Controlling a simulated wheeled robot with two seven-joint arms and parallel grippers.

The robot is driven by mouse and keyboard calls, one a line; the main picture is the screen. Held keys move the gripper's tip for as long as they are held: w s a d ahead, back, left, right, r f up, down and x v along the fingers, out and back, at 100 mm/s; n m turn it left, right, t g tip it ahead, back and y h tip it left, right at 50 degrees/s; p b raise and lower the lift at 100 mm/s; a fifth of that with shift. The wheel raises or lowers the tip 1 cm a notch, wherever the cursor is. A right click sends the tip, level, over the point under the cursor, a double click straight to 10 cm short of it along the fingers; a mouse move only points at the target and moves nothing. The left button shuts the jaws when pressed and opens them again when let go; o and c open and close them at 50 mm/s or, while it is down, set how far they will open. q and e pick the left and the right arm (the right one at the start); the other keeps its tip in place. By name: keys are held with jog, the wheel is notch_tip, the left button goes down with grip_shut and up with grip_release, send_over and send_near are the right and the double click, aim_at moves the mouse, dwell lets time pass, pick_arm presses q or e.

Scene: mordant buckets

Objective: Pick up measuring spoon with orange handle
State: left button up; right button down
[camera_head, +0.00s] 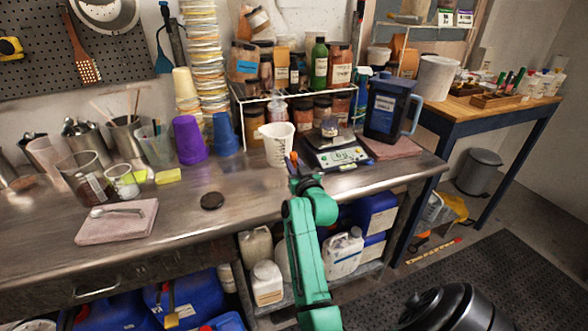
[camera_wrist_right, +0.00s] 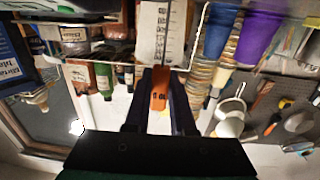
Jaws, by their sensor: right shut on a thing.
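My right gripper (camera_head: 294,170) is above the front part of the steel bench, just in front of the white measuring beaker (camera_head: 277,145). In the right wrist view the gripper (camera_wrist_right: 161,88) is shut on the orange handle (camera_wrist_right: 160,92) of the measuring spoon. A thin shaft runs from the handle across the beaker (camera_wrist_right: 153,30) in that view. A small bit of orange (camera_head: 293,157) shows at the fingertips in the head view. The spoon's bowl cannot be made out. My left gripper is not in view.
A digital scale (camera_head: 333,154) stands right of the gripper, with a dark blue pitcher (camera_head: 388,110) beyond it. Blue (camera_head: 226,135) and purple (camera_head: 188,139) cups stand to the left. A black disc (camera_head: 212,201) lies on the bench. The bench front around it is clear.

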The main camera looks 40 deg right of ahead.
notch_tip(320, 180, up, 19)
jog(key=shift+b, duration=0.45)
dwell(1.3)
